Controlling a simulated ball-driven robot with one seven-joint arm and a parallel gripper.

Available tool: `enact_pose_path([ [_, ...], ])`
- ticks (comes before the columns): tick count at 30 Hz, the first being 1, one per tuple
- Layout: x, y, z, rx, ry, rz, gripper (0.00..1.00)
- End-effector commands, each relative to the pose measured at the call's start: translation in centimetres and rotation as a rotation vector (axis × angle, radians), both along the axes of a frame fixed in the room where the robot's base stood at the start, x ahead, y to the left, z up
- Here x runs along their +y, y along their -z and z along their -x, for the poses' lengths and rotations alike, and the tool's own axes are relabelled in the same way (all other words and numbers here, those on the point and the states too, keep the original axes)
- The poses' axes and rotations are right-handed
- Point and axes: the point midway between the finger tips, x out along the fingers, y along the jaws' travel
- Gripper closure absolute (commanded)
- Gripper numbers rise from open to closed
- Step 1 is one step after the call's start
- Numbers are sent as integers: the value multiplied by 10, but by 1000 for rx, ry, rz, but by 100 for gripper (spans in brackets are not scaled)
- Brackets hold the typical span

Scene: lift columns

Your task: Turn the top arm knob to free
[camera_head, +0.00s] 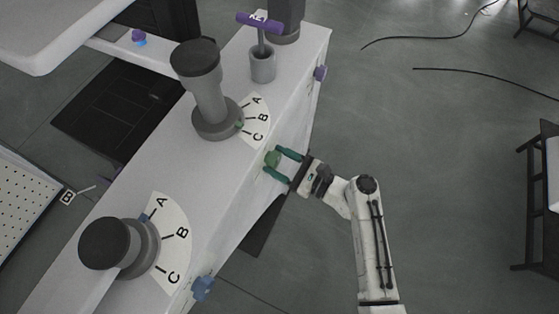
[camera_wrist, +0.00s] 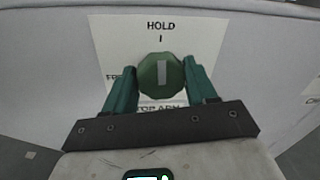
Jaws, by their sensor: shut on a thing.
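The green faceted top arm knob (camera_wrist: 161,77) sits on a white label plate (camera_wrist: 120,40) on the side of the light column housing. Its pale pointer bar stands about upright, in line with the HOLD mark above. "TOP ARM" below and a word beginning "FR" at the left are partly hidden. My gripper (camera_wrist: 158,80) has its two teal fingers on either side of the knob, shut on it. In the head view the knob (camera_head: 272,158) shows between the fingers of my gripper (camera_head: 276,162), with my arm reaching in from the right.
The housing (camera_head: 150,165) carries two dark grey posts with A-B-C dials (camera_head: 172,245). A blue knob (camera_head: 203,287) and a purple knob (camera_head: 320,73) are on the same side face. A purple T-handle (camera_head: 260,22) stands on top. Open floor (camera_head: 440,150) lies right, with cables.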

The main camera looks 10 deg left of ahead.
Motion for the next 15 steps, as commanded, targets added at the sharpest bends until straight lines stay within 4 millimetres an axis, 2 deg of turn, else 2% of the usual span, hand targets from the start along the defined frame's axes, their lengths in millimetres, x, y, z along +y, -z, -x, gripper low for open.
enact_pose_path([
  [15, -1, 6, 0, -404, 3, 146, 74],
])
